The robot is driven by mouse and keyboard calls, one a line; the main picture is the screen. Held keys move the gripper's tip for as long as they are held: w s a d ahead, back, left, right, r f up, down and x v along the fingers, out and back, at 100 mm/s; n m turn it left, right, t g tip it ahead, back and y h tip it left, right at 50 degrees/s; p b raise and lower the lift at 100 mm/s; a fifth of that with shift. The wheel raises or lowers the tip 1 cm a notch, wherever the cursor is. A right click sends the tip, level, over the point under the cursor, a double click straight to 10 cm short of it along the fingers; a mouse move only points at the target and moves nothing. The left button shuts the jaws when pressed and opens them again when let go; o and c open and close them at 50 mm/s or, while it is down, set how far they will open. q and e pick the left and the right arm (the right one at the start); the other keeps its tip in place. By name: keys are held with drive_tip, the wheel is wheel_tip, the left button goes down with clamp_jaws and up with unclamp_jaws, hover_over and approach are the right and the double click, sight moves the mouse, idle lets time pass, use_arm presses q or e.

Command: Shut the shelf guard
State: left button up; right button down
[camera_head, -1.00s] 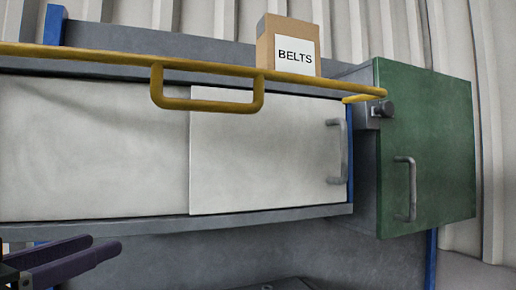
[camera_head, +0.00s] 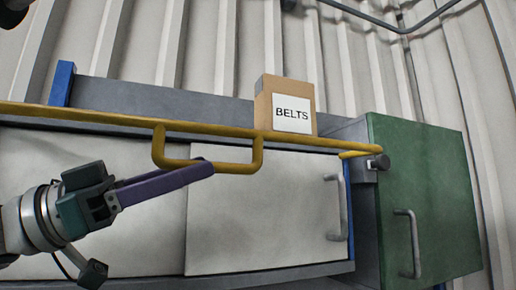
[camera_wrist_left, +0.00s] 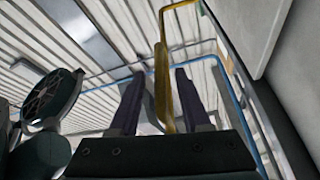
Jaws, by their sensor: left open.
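The shelf guard is a yellow bar (camera_head: 320,142) running across the front of the shelf, with a U-shaped handle loop (camera_head: 208,165) hanging from it. Its right end bends back beside a dark knob (camera_head: 379,162) near the green door; I cannot tell whether it is seated there. My left gripper (camera_head: 205,168), with purple fingers, reaches from the left to the loop. In the left wrist view, its fingers (camera_wrist_left: 159,75) are apart, and the yellow guard (camera_wrist_left: 168,60) shows between them. Contact cannot be told. My right gripper is not in view.
A cardboard box marked BELTS (camera_head: 290,105) stands on the shelf top behind the guard. White sliding panels (camera_head: 285,225) with a grey handle (camera_head: 337,207) lie below. A green cabinet door (camera_head: 430,195) stands at the right.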

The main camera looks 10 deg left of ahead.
use_arm(q)
drive_tip(key=shift+p+x, duration=0.6)
drive_tip(key=shift+x, duration=0.6)
drive_tip(key=shift+w+d, duration=0.15)
drive_tip(key=shift+d, duration=0.05)
clamp_jaws()
idle(0.4)
